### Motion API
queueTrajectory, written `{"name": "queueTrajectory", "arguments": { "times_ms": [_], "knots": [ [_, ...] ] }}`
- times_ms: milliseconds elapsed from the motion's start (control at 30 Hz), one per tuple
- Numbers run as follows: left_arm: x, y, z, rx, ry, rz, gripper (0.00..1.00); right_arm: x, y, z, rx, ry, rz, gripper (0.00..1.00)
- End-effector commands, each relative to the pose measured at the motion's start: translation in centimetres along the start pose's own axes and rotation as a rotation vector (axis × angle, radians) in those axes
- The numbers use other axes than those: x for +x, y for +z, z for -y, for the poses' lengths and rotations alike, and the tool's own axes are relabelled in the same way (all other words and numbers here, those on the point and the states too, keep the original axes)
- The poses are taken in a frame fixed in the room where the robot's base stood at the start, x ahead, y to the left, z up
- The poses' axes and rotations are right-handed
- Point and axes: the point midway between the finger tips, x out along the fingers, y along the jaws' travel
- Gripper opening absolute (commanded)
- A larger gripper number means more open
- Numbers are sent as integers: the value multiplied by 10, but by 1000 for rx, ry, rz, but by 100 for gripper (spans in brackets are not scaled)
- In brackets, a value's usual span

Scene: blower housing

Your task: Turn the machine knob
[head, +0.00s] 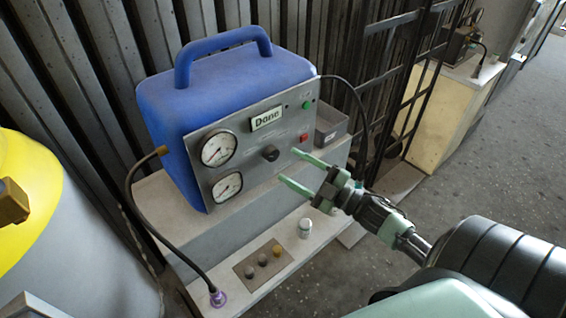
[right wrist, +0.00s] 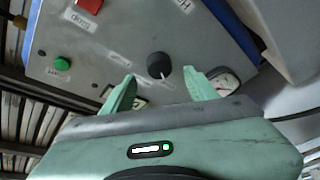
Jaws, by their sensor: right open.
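The blue machine (head: 245,85) with a carrying handle stands on a grey block, its metal front panel (head: 240,165) facing right. The black round knob (head: 270,153) sits on that panel, right of the two gauges. It also shows in the right wrist view (right wrist: 158,65), with a light pointer mark, beyond and between my fingertips. My right gripper (head: 297,169) is open, its two green fingers pointing at the panel just right of the knob. In the right wrist view the open gripper (right wrist: 163,88) appears empty and apart from the knob. My left gripper is not in view.
Two gauges (head: 218,149), a green button (head: 307,105) and a red button (head: 304,138) are on the panel. A black cable (head: 135,215) runs to the lower ledge. Floor at right is clear.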

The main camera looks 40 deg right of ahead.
Motion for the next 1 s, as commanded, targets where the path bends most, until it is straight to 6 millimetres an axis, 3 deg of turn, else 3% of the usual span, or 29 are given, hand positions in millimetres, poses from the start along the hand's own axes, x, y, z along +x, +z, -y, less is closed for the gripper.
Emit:
{"name": "queueTrajectory", "arguments": {
  "times_ms": [100, 300, 867, 1000],
  "knots": [
    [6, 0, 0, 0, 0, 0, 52, -20, 1, 2, -1, -2, 1, 58],
    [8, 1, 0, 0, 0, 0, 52, -34, 0, 0, -1, 0, 0, 58],
    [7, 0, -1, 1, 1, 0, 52, -34, 0, 0, 0, 1, 2, 58],
    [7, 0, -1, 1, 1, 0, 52, -29, 5, 6, 32, 18, 68, 58]
  ]
}}
